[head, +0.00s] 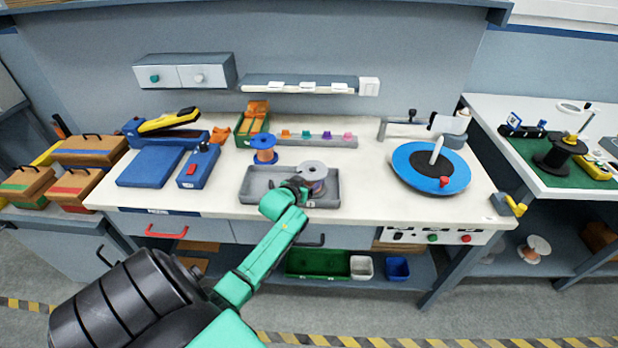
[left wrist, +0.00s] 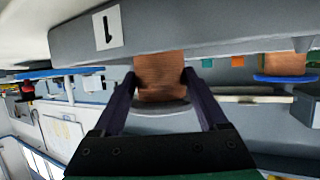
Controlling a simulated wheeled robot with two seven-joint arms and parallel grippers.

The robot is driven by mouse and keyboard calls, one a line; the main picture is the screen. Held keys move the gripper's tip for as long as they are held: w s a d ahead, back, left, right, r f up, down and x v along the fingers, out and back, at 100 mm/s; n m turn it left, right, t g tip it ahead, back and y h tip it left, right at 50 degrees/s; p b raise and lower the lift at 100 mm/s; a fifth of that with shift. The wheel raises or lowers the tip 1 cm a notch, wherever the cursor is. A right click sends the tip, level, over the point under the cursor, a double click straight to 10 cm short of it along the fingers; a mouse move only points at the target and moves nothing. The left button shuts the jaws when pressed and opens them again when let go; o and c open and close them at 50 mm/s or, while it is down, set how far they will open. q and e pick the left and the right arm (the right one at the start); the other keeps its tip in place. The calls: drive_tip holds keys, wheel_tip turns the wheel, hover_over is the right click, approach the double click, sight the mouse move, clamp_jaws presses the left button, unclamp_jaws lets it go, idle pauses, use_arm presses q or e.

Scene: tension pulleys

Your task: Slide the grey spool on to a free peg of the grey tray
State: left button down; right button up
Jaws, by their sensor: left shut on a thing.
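The grey spool (head: 313,170) with copper winding stands at the right end of the grey tray (head: 262,199). My left gripper (head: 299,188) reaches it from the front left and is shut on it. The left wrist view is upside down. There the two fingers (left wrist: 159,78) clasp the copper winding of the grey spool (left wrist: 160,108), just below its upper flange. Its lower part is hidden behind the tray's front wall (left wrist: 210,28), which carries a "1" label. I cannot see the pegs, nor whether one is inside the spool. My right gripper is out of view.
A blue spool (head: 264,142) with copper winding stands just behind the tray. A strip with coloured pieces (head: 318,138) lies farther back. A blue-rimmed turntable (head: 405,172) is to the right, and a blue switch box (head: 199,168) to the left. The bench is clear between tray and turntable.

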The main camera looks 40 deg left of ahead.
use_arm(q)
drive_tip(key=shift+s+f, duration=0.15)
drive_tip(key=shift+f, duration=0.15)
unclamp_jaws()
drive_tip(key=shift+f, duration=0.15)
drive_tip(key=v, duration=1.4)
drive_tip(key=shift+r+b, duration=0.3)
drive_tip(key=shift+b, duration=0.05)
drive_tip(key=shift+s, duration=0.1)
